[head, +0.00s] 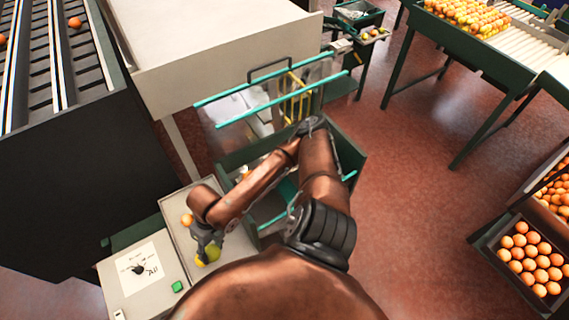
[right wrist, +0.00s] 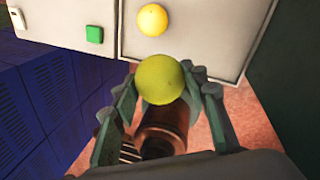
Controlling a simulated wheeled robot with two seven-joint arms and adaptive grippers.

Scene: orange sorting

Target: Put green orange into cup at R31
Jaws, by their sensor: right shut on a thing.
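The green orange (head: 212,254) is in my right gripper (head: 207,245), at the lower left of the head view. In the right wrist view the green orange (right wrist: 160,80) sits between the fingertips of the right gripper (right wrist: 162,88), which is shut on it. It is held near the pale worktop panel (head: 172,212). I cannot make out a cup or a label reading R31 in either view. My left gripper is not in view.
A teal-railed cart (head: 275,100) stands behind my arm. Crates of oranges (head: 522,252) stand at right.

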